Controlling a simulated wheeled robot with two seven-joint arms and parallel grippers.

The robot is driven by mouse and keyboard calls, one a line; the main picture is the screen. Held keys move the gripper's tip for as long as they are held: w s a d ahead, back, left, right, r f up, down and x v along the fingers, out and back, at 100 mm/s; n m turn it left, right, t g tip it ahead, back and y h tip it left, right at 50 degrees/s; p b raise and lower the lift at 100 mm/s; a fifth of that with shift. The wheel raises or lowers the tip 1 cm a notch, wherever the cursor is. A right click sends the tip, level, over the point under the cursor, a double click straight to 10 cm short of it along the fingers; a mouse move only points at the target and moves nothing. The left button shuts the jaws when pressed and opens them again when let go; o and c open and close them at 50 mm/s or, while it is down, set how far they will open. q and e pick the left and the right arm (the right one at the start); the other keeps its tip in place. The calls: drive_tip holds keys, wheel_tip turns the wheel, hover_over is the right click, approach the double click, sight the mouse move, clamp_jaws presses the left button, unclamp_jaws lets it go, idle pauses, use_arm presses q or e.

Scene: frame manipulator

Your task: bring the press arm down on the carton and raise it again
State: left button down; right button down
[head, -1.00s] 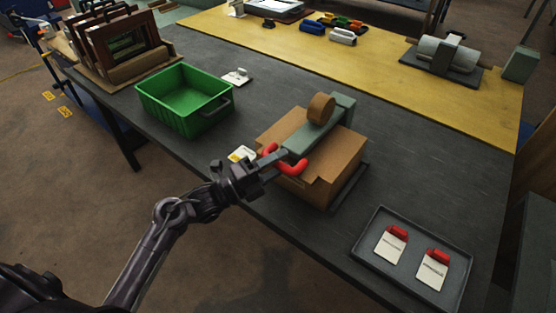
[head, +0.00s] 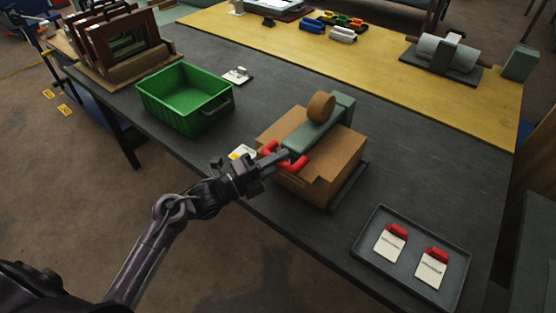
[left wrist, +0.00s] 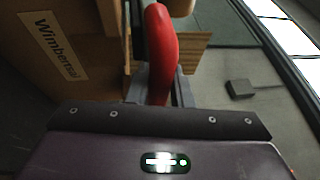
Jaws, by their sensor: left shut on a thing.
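The press arm (head: 309,135) is a grey-green beam with a round wooden disc (head: 321,106) on top and a red handle (head: 297,165) at its front end. It lies low over the brown carton (head: 337,162); whether it touches the lid is hard to tell. My left gripper (head: 280,160) is shut on the red handle at the carton's front edge. In the left wrist view the red handle (left wrist: 161,50) stands between the fingers, beside the carton's side (left wrist: 85,25) with a printed label. My right gripper is not in view.
A green bin (head: 185,97) stands left of the press. A grey tray (head: 412,257) with two red-topped white cards lies at the right front. Wooden frames (head: 120,40) stand at the far left. A roller device (head: 443,55) is at the back right.

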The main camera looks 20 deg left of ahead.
use_arm(q)
drive_tip(key=shift+g+y, duration=0.4)
drive_tip(key=shift+y, duration=0.1)
drive_tip(key=r+p, duration=0.1)
drive_tip(key=r, duration=0.1)
drive_tip(key=r+p, duration=0.4)
drive_tip(key=r, duration=0.1)
drive_tip(key=shift+w+d, duration=0.15)
drive_tip(key=shift+w, duration=0.15)
drive_tip(key=w+d+r+g+y+p, duration=0.1)
drive_tip(key=w+d+r+p, duration=0.2)
drive_tip(key=w+r, duration=0.5)
drive_tip(key=w+d+r+n+g+p, duration=0.1)
drive_tip(key=w+d+r+p, duration=0.2)
drive_tip(key=w+r, duration=0.6)
wheel_tip(320, 180, up, 4)
drive_tip(key=shift+w+f+n+y+p, duration=0.2)
drive_tip(key=shift+w+n+y+p, duration=0.15)
drive_tip(key=shift+p, duration=0.55)
drive_tip(key=shift+d, duration=0.1)
drive_tip(key=c, duration=1.5)
unclamp_jaws()
drive_tip(key=shift+o, duration=1)
drive_tip(key=shift+d+f, duration=0.1)
